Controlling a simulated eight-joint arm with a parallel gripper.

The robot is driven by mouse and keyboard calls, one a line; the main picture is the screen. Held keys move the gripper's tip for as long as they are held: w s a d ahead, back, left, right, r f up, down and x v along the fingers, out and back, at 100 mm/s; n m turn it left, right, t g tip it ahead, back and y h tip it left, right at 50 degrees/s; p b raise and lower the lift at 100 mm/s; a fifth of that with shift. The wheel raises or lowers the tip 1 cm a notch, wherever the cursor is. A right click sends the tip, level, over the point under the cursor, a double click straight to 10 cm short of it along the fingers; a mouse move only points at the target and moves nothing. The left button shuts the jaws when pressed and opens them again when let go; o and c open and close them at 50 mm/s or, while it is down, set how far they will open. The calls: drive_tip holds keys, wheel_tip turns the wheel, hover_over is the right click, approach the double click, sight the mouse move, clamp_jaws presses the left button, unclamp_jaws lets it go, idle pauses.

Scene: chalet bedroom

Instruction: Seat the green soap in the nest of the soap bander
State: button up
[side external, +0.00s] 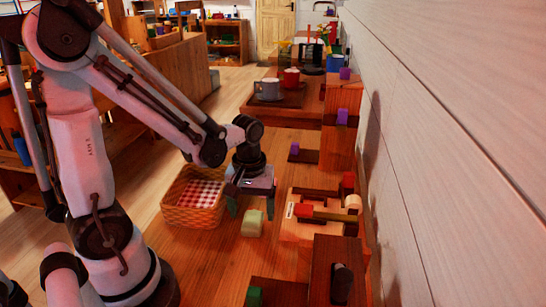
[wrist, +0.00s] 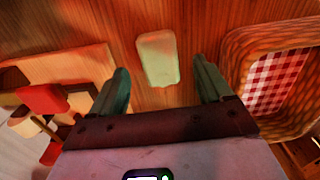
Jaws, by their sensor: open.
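The green soap (side external: 252,223) is a pale green block lying on the wooden table, and it also shows in the wrist view (wrist: 158,58). My gripper (side external: 252,205) is open and empty above the table, close to the soap. In the wrist view its two fingers (wrist: 162,85) stand on either side of the soap's near end, apart from it. The soap bander (side external: 300,222) appears to be the light wooden device with red parts to the right of the soap. Its wooden base (wrist: 70,70) shows at the left of the wrist view. I cannot make out its nest clearly.
A wicker basket (side external: 178,215) with a red checked cloth stands just left of the gripper. A dark wooden block with a black knob (side external: 342,285) is at the front right. Mugs (side external: 268,88) stand on a board further back. A white plank wall (side external: 450,130) bounds the right side.

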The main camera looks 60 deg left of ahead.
drive_tip(key=shift+f, duration=1.1)
drive_tip(key=shift+c, duration=0.3)
drive_tip(key=c, duration=1.1)
drive_tip(key=shift+r, duration=0.1)
